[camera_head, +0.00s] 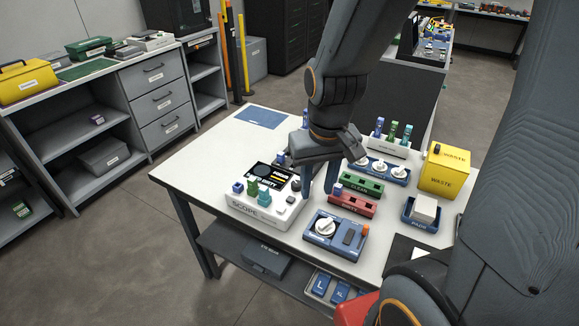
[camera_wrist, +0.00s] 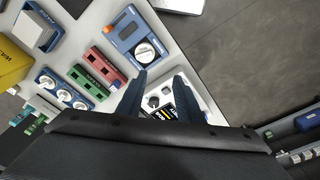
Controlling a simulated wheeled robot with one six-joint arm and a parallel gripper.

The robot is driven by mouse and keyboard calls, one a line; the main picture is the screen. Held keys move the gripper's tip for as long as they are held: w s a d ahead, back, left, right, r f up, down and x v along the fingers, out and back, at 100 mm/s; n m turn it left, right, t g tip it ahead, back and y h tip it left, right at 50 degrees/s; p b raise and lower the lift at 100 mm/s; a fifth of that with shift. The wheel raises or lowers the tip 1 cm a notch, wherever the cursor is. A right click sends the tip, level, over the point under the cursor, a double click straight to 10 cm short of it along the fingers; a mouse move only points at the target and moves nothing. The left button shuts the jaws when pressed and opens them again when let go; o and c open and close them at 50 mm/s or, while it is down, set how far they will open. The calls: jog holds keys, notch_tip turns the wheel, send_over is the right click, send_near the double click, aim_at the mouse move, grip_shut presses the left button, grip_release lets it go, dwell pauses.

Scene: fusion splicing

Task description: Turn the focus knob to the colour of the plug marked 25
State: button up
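The white box marked SCOPE (camera_head: 262,213) stands on the white table. It carries a black display panel (camera_head: 267,172), small dark knobs (camera_head: 290,198) and blue, green and teal plugs (camera_head: 252,188). No number 25 can be read on any plug, and I cannot tell which knob is the focus knob. My gripper (camera_head: 319,195) is above the table at the right side of the scope box, fingers pointing down, apart and empty. In the wrist view my gripper (camera_wrist: 161,73) is open, with part of the scope box (camera_wrist: 160,92) showing between its fingers.
A blue device (camera_head: 335,238) with a white dial and an orange button stands in front of my gripper. Red (camera_head: 352,207) and green (camera_head: 362,186) trays, a blue rack with white knobs (camera_head: 378,172) and a yellow waste bin (camera_head: 444,172) stand to the right.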

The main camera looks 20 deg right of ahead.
jog(key=m+g+b, duration=0.1)
send_over(297, 183)
notch_tip(297, 183, down, 4)
jog(key=shift+r, duration=0.1)
jog(key=shift+w+f, duration=0.1)
jog(key=shift+f, duration=0.15)
jog(key=shift+f+p, duration=0.85)
jog(key=shift+f, duration=2.85)
jog(key=shift+c, duration=0.4)
jog(key=c, duration=0.7)
